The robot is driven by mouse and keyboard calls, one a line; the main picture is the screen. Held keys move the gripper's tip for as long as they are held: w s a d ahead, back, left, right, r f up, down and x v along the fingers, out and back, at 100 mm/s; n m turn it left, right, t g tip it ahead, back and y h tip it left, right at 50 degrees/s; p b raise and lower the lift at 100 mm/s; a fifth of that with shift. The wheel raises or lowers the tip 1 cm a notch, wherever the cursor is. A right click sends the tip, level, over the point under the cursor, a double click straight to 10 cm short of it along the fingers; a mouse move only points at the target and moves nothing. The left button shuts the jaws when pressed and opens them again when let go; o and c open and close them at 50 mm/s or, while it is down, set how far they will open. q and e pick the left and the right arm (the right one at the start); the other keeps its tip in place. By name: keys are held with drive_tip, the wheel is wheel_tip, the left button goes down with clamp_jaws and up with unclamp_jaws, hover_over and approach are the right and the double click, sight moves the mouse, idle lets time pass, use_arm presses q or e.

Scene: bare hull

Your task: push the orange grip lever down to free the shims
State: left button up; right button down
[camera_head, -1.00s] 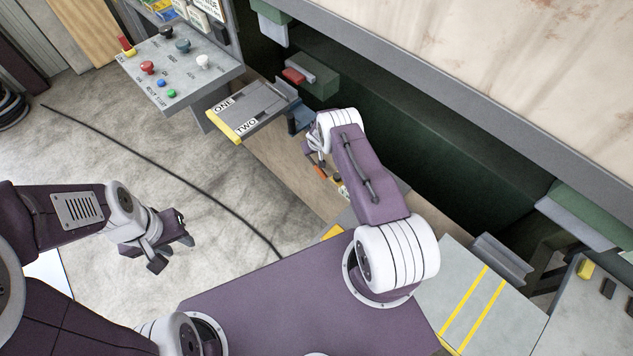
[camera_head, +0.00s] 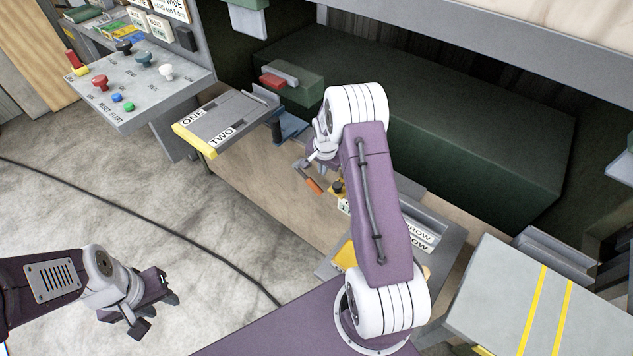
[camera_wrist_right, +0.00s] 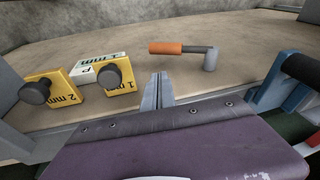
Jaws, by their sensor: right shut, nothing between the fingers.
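The orange grip lever (camera_head: 313,185) shows just below my right gripper in the head view. In the right wrist view the orange grip (camera_wrist_right: 179,47) lies level, joined to a grey elbow post (camera_wrist_right: 210,60). My right gripper (camera_head: 305,164) is shut and empty; its fingertips (camera_wrist_right: 161,82) appear just below the orange grip in the wrist view, with no clear contact. Yellow shims marked 2 mm (camera_wrist_right: 58,92) and 1 mm (camera_wrist_right: 117,77), with dark knobs, stand left of the lever beside a white label (camera_wrist_right: 92,66). My left gripper (camera_head: 158,304) is open and empty over the floor.
A blue part with a black handle (camera_wrist_right: 303,69) stands to the right in the wrist view. A ledge marked ONE and TWO (camera_head: 226,115) and a button panel (camera_head: 135,85) lie at the left. A grey table with yellow stripes (camera_head: 500,300) is at the right.

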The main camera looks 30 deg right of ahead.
sight(316, 185)
drive_tip(key=x, duration=0.3)
drive_tip(key=a+x, duration=0.1)
drive_tip(key=x, duration=0.5)
drive_tip(key=shift+w+a+f+p, duration=0.15)
drive_tip(key=shift+w+a+p, duration=0.15)
drive_tip(key=shift+w+a+f, duration=0.1)
drive_tip(key=shift+a+f, duration=0.1)
drive_tip(key=shift+f, duration=0.1)
